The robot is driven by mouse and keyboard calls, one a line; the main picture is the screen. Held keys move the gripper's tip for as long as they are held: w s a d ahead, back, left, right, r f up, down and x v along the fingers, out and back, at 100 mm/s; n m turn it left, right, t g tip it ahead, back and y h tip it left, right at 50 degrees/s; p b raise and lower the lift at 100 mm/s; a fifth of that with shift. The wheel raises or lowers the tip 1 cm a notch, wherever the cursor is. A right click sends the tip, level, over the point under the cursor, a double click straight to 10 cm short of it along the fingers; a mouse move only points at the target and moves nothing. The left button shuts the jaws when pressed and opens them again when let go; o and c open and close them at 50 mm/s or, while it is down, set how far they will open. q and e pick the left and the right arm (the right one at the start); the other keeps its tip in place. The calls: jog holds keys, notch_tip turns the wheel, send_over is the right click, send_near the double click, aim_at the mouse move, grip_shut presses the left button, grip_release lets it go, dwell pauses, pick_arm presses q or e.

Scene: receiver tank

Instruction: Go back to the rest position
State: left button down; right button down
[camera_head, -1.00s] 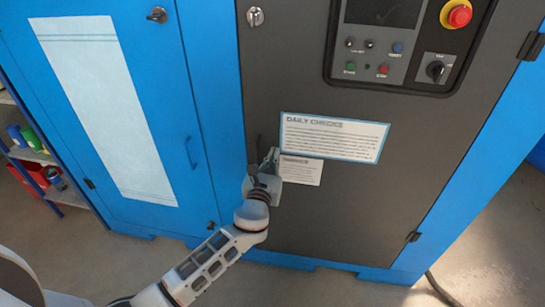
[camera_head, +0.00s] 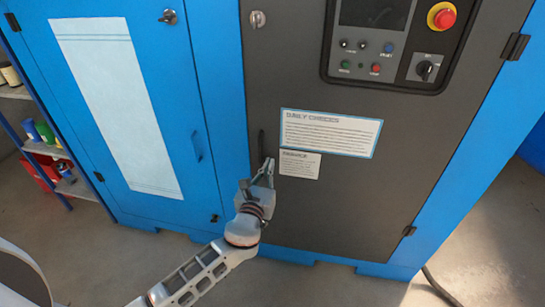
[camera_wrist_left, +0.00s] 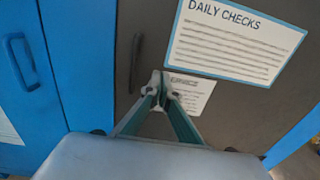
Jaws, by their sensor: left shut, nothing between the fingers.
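My left gripper (camera_head: 268,163) is in front of the dark grey cabinet door (camera_head: 330,210), just right of the door's black vertical handle (camera_head: 262,143) in the head view. In the left wrist view its fingertips (camera_wrist_left: 161,82) are together and hold nothing. They overlap the corner of a small white label (camera_wrist_left: 195,93), and the black handle (camera_wrist_left: 136,62) shows to their left, apart from them. The distance to the door is hard to tell. My right gripper is not in view.
The blue cabinet door (camera_head: 165,60) on the left has its own handle (camera_head: 196,146). A control panel (camera_head: 392,40) with a red emergency button (camera_head: 443,17) is at upper right. A shelf with containers (camera_head: 45,133) stands at far left. A cable (camera_head: 438,287) lies on the floor at lower right.

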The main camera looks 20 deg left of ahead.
pick_arm(q)
jog(key=s, duration=0.5)
jog(key=shift+s+d+f, duration=0.1)
jog(key=shift+s+d, duration=0.1)
jog(key=shift+s, duration=0.1)
jog(key=s+f+n+g+h+p, duration=0.1)
jog(key=s+f+n+g, duration=0.2)
jog(key=s+f+n, duration=0.6)
jog(key=s+f+n+g+h, duration=0.2)
jog(key=s+f+n+g, duration=0.2)
jog(key=s+f+n, duration=0.6)
jog(key=s+n, duration=0.7)
jog(key=n, duration=0.5)
jog(key=shift+s+a+h+p, duration=0.3)
jog(key=shift+p, duration=0.1)
